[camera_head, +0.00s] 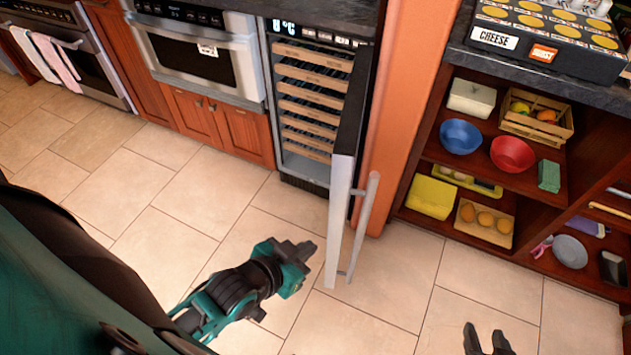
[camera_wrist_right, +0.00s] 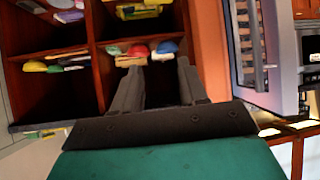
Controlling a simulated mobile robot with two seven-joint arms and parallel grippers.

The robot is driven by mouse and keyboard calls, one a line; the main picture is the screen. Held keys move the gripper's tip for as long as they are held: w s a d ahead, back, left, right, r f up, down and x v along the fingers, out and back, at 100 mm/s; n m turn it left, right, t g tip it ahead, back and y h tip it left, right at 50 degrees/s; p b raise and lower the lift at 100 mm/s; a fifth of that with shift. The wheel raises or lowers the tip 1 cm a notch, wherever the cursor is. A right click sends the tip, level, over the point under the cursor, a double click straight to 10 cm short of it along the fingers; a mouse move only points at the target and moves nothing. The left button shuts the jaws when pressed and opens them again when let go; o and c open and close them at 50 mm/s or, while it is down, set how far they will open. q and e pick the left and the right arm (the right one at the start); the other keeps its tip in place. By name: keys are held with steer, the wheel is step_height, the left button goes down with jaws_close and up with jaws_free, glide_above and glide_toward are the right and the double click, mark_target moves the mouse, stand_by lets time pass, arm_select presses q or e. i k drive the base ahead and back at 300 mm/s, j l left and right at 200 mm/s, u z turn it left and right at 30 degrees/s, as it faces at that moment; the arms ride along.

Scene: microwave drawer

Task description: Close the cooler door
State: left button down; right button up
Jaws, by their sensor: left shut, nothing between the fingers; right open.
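The cooler (camera_head: 310,105) stands in the cabinet row with several wooden racks inside. Its door (camera_head: 341,205) is wide open, hinged on the right and swung out into the room, seen nearly edge-on. A long silver bar handle (camera_head: 362,225) is on the door's right face. My left gripper (camera_head: 305,250) is shut and empty, just left of the door's lower free end; whether it touches is unclear. My right gripper (camera_head: 487,337) is open and empty at the bottom, right of the door and apart from it. In the right wrist view, its fingers (camera_wrist_right: 159,68) point toward the shelves.
An orange panel (camera_head: 405,100) stands right of the cooler. Open shelves (camera_head: 480,155) with bowls and food boxes are at the right, under a dark counter. An oven (camera_head: 195,50) and wooden cabinets are left. The tiled floor (camera_head: 150,230) is clear.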

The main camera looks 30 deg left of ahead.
mark_target(346, 145)
steer(key=i+l+u, duration=0.15)
steer(key=l+u, duration=0.15)
steer(key=u, duration=0.2)
steer(key=i+l+u, duration=0.15)
steer(key=l+u, duration=0.2)
steer(key=u, duration=0.15)
steer(key=i+j+u, duration=0.1)
steer(key=j, duration=0.3)
steer(key=i+j, duration=0.3)
steer(key=k+j+u, duration=0.05)
steer(key=j, duration=0.05)
